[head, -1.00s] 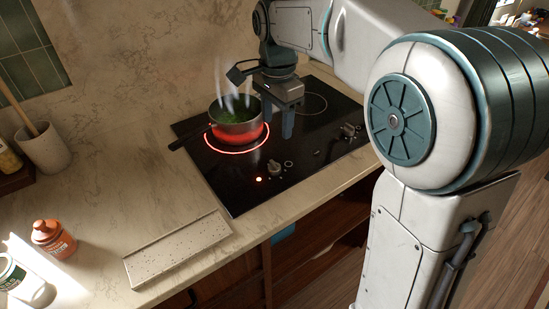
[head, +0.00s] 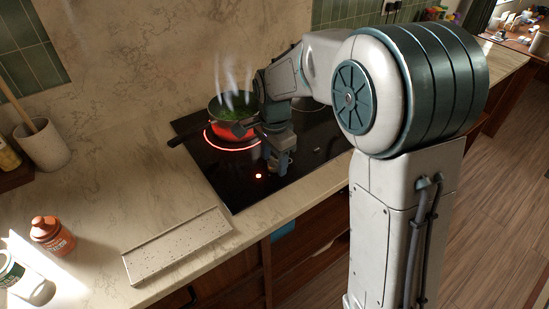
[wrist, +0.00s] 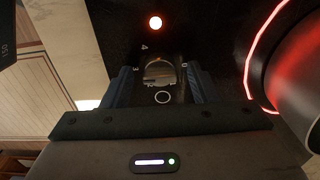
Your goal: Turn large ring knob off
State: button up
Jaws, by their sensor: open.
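The large ring (head: 216,146) glows red on the black cooktop (head: 240,195); its glowing edge also shows in the wrist view (wrist: 250,52). My gripper (head: 276,165) points down over the knob. In the wrist view its two fingers (wrist: 161,80) are open, one on each side of the knob. I cannot tell whether they touch it.
A lit red indicator (head: 258,176) sits near the knob. The pot's dark handle (head: 185,139) sticks out left. A speckled tray (head: 178,246), an orange-brown jar (head: 52,235) and a utensil crock (head: 42,145) stand on the counter to the left.

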jog(key=shift+f, duration=0.1)
jog(key=c, duration=1)
jog(key=shift+n, duration=0.3)
